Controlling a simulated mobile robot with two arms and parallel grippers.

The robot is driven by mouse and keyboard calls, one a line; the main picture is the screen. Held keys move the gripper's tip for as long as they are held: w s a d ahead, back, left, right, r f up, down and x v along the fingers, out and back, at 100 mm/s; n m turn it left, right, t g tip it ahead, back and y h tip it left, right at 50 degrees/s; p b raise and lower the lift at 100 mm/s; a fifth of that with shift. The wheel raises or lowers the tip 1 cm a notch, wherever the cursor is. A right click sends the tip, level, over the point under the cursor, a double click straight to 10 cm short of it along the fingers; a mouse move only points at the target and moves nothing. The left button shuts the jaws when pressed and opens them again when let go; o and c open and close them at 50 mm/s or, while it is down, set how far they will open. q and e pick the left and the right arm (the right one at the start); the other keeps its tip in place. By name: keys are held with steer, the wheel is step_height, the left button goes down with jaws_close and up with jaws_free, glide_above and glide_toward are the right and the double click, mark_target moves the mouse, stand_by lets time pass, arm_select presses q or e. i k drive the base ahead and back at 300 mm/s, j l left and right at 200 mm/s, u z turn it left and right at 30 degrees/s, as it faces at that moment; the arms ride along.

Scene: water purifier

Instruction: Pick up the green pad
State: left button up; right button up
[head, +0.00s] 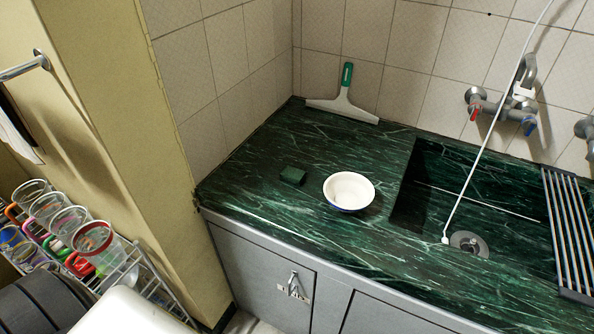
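The green pad (293,176) is a small dark green block lying flat on the green marble counter (270,205). It sits just left of a white bowl (349,190), with a small gap between them. Its colour is close to that of the counter. Neither of my grippers shows in the head view.
The sink basin (440,190) is right of the bowl, with a white hose (497,112) running into it. A squeegee (343,98) leans at the back wall. A metal rack (570,230) is at the right. A wall and a glass rack (90,245) are at the left.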

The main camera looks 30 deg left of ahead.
mark_target(291, 174)
steer(key=u, duration=0.4)
steer(key=l+u, duration=0.2)
steer(key=u, duration=0.2)
steer(key=i+l+u, duration=0.1)
steer(key=u, duration=0.3)
